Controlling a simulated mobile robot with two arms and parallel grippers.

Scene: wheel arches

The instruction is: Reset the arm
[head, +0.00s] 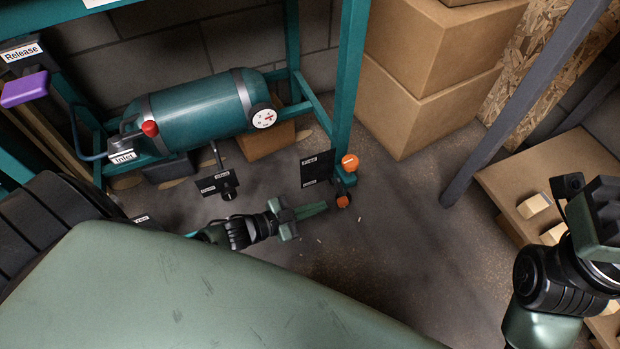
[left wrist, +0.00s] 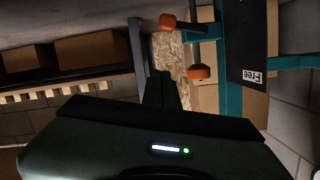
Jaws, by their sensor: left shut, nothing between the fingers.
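My left gripper (head: 326,208) is low beside the teal frame's front post in the head view, its green fingers shut and empty. They point right, close to a small orange knob (head: 343,201); I cannot tell whether they touch it. A larger orange knob (head: 350,162) sits just above. In the left wrist view my left gripper's dark fingers (left wrist: 168,90) are together, and both orange parts (left wrist: 199,72) show beyond them. My right arm is at the right edge of the head view with part of its gripper (head: 600,222); its fingertips are not clear.
A teal tank (head: 195,107) with a gauge and red knob lies in the teal frame (head: 350,70). A black panel (head: 318,168) hangs by the post. Cardboard boxes (head: 425,100) stand behind. A shelf (head: 545,170) with small blocks is at right. Floor (head: 420,240) between is clear.

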